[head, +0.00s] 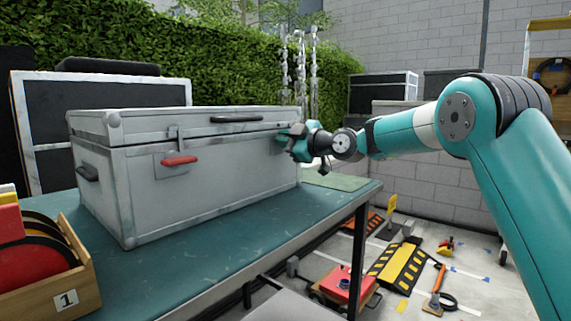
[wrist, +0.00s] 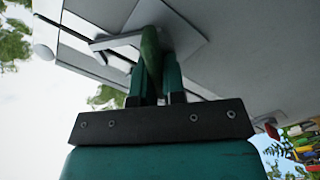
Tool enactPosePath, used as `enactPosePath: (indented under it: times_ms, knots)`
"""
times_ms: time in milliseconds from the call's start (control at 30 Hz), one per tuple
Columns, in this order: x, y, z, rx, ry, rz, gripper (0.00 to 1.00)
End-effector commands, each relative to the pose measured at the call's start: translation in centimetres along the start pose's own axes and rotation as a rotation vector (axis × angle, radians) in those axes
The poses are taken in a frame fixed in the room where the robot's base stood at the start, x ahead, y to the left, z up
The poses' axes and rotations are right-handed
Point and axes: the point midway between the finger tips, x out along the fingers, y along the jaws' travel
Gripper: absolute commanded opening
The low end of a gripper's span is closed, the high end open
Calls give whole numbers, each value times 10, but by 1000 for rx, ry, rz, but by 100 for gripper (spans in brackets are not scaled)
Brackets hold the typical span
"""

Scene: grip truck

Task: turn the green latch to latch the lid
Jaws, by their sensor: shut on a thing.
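A grey metal case (head: 200,200) stands on the green-topped table, with its lid (head: 180,122) down. My gripper (head: 287,136) is at the right end of the case's front, at the lid seam. In the wrist view my gripper (wrist: 155,85) is shut on the green latch (wrist: 151,50), which sits between its fingers in front of a grey plate on the case. In the head view the latch is mostly hidden by my gripper. A red latch (head: 180,161) lies level on the front, left of the middle.
The green table (head: 200,240) has bare room in front of the case. A wooden crate numbered 1 (head: 68,300) stands at the front left. Black cases and a hedge are behind. A yellow-black ramp (head: 398,266) and tools lie on the floor at right.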

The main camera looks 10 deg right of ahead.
Motion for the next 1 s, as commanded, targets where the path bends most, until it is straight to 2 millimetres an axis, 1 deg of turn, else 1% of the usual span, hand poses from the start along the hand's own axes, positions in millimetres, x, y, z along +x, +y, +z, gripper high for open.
enactPosePath:
  times_ms: [33,400,600,800,1000]
  knots:
    - [0,-9,6,-46,2,0,0]
    - [0,-12,6,-390,2,-2,0]
    - [0,-13,6,-547,2,-2,0]
    - [0,-13,6,-659,1,-4,0]
    - [1,-13,5,-724,2,-4,0]
